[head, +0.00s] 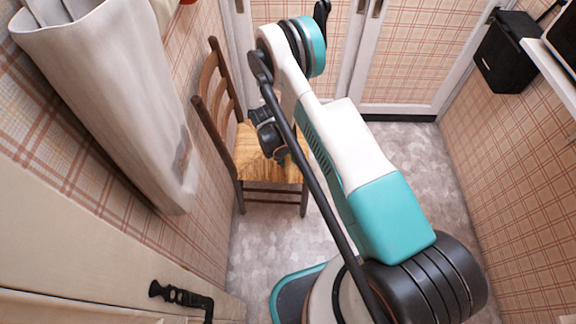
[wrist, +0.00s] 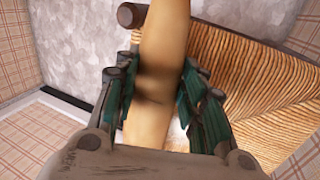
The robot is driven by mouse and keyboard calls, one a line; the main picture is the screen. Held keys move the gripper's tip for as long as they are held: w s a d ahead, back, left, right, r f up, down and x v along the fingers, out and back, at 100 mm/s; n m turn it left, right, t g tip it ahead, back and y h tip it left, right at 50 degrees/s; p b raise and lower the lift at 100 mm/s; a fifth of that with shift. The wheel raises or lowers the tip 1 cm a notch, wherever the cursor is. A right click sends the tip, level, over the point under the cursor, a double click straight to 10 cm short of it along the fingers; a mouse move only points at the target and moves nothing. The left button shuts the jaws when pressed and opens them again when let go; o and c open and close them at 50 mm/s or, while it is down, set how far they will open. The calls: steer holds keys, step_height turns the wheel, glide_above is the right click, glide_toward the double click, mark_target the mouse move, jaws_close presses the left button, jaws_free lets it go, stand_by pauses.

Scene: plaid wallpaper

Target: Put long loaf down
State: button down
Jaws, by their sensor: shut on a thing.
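The long loaf (wrist: 165,38) is a golden-brown bar running up the middle of the wrist view. My gripper (wrist: 162,78) is shut on it, with a dark green-padded finger on each side. In the head view my gripper (head: 280,157) is over the woven seat of a wooden chair (head: 261,166). The straw seat (wrist: 258,75) also shows behind and to the right of the loaf in the wrist view. I cannot tell whether the loaf touches the seat. The loaf cannot be made out clearly in the head view.
The chair's slatted back (head: 215,85) rises left of the seat. A white cloth (head: 115,90) hangs on the left wall. A black box (head: 508,50) is at the upper right, near a white shelf (head: 548,62). The grey floor (head: 410,165) is clear right of my arm.

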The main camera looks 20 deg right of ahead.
step_height(320, 180, down, 4)
steer(key=shift+f+b, duration=0.2)
steer(key=shift+b, duration=0.6)
steer(key=shift+r, duration=0.1)
steer(key=c, duration=1)
jaws_free()
